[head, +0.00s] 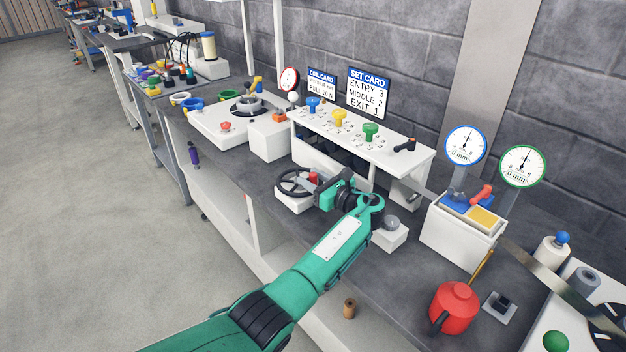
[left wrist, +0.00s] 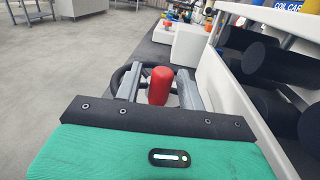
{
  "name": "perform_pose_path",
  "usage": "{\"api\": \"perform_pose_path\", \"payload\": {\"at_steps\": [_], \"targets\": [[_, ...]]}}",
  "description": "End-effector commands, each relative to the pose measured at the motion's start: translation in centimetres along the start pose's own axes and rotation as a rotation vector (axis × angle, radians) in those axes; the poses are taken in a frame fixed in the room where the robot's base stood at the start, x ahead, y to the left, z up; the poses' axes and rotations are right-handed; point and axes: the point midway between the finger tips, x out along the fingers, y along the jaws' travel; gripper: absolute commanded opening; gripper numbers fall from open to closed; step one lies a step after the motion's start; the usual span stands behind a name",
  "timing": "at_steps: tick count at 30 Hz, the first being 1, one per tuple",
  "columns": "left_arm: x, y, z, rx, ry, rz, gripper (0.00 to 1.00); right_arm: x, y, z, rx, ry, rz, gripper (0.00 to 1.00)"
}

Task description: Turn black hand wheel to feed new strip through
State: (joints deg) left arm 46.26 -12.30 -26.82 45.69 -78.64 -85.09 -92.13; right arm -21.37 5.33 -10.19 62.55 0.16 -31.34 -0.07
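The black hand wheel (head: 290,183) lies on a white block at the front of the bench, below the white roller stand. Its red handle (head: 313,178) stands on the rim's right side. My left gripper (head: 316,184) is at this handle. In the left wrist view, the red handle (left wrist: 160,86) stands between the two grey fingers of the left gripper (left wrist: 160,90), with a gap on both sides, so the gripper is open. The wheel's rim (left wrist: 119,76) shows behind the fingers and is partly hidden by them. My right gripper is not in view.
The white roller stand (head: 420,163) with blue, yellow and green knobs rises close behind the wheel. A white box with a grey dome (head: 391,232) is right of my wrist.

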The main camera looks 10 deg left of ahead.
Motion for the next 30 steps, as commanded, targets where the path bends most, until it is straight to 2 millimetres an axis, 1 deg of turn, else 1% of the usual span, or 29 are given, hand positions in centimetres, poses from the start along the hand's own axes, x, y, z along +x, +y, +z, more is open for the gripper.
{"api": "perform_pose_path", "payload": {"at_steps": [7,11,14,18,21,27,30], "targets": [[-0.1,0.0,0.2,-0.001,0.001,-0.001,0.40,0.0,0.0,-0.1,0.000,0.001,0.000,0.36],[-0.1,-0.1,1.5,-0.003,0.000,-0.001,0.40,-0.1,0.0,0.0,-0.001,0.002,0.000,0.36],[-0.1,0.0,3.5,-0.006,0.000,-0.002,0.40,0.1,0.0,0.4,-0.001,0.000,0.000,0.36],[-0.1,-0.1,7.0,-0.007,-0.001,-0.001,0.40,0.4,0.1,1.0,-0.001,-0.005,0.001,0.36],[0.0,0.0,9.4,-0.006,0.000,-0.001,0.40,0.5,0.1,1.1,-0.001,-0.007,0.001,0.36],[0.0,0.0,14.3,-0.005,-0.001,-0.001,0.40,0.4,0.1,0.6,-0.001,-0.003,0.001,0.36],[0.0,0.0,16.4,-0.004,0.000,0.000,0.40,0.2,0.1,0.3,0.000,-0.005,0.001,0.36]]}}
